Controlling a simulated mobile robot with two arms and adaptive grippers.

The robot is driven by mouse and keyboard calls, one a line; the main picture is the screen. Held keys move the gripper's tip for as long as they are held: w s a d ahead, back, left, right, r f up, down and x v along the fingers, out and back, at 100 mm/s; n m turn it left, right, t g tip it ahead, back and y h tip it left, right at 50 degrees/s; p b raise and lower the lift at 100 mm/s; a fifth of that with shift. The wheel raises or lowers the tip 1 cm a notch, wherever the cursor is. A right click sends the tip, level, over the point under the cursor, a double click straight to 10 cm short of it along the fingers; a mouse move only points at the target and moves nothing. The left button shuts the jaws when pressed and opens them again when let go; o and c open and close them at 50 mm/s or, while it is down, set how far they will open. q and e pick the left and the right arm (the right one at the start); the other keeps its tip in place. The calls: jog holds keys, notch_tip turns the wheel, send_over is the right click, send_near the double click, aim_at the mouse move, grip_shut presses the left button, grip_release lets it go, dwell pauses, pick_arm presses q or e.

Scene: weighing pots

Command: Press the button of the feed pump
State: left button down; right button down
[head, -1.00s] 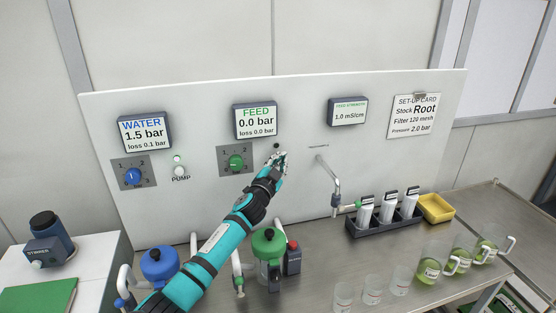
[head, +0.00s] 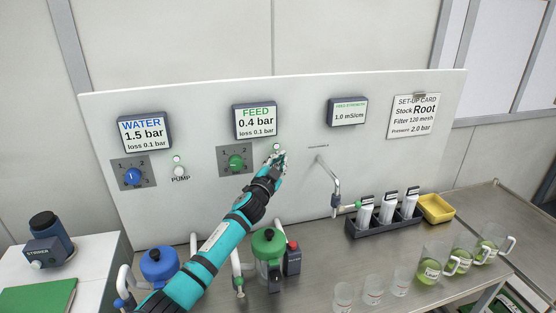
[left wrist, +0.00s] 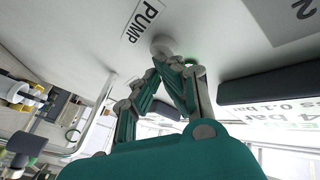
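The feed pump's pale round button (left wrist: 162,45) shows in the left wrist view beside the PUMP label (left wrist: 143,20). My left gripper (left wrist: 168,62) is shut and empty, with its fingertips at the button and seemingly touching it. In the head view my left gripper (head: 278,160) covers the button on the white panel. The FEED display (head: 255,120) reads 0.4 bar, loss 0.1 bar. The green feed knob (head: 236,162) is left of the gripper. My right gripper is not in view.
The WATER display (head: 145,132), blue knob (head: 132,177) and water pump button (head: 180,171) are on the panel's left. A bent tap (head: 332,185), bottle rack (head: 385,222) and several beakers are to the right.

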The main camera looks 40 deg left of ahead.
pick_arm(q)
jog(key=shift+s+d+f, duration=0.1)
jog(key=s+d+p, duration=0.1)
jog(key=s+d, duration=0.3)
jog(key=shift+d+p, duration=0.3)
jog(key=shift+p, duration=0.05)
dwell(0.3)
jog(key=shift+a, duration=0.1)
dwell(1.2)
